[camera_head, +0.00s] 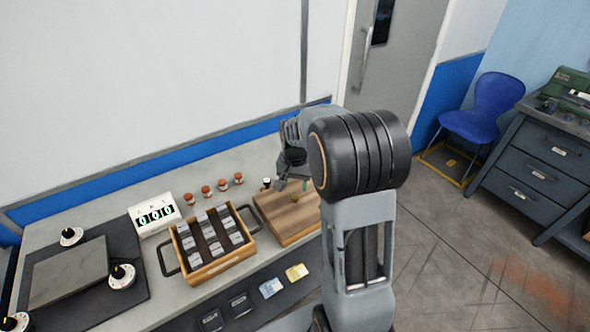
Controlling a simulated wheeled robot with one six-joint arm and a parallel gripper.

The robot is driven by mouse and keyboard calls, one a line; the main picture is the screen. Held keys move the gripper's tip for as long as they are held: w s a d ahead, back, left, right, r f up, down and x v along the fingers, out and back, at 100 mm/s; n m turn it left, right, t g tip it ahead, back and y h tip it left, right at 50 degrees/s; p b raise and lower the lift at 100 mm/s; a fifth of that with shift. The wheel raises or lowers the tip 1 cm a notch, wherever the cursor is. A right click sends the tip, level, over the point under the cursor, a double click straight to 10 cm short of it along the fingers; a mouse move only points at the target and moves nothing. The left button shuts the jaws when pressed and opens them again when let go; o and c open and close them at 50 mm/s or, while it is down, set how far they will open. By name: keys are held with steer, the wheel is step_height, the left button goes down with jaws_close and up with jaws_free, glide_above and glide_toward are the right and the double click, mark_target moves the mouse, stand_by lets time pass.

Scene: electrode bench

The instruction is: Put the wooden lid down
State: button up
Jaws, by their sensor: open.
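The wooden lid (285,219) lies flat on the bench, to the right of the wooden box. A small round knob (295,197) shows on its top. My gripper (293,183) is above the lid, near the knob and partly hidden by my own wrist and arm. It is open and holds nothing that I can see. My arm covers the lid's right edge. The wooden box (213,279) is uncovered and holds several grey blocks in rows. It has dark handles at its left and right ends.
A counter display (154,214) stands behind the box, with several small brown-topped jars (206,192) to its right. A dark mat with a grey plate (68,272) and dials is at the left. Cards (297,272) lie on the dark front strip.

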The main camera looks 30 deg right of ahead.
mark_target(295, 197)
step_height(295, 197, up, 6)
steer(key=s+a+r+n+t, duration=0.1)
steer(key=s+a+n+t, duration=0.1)
steer(key=s, duration=0.6)
steer(key=s+a+r+n+t, duration=0.2)
steer(key=s+a+n, duration=0.3)
steer(key=s+a, duration=0.2)
steer(key=shift+s+a+n, duration=0.2)
steer(key=shift+s+n, duration=0.1)
steer(key=shift+s, duration=0.25)
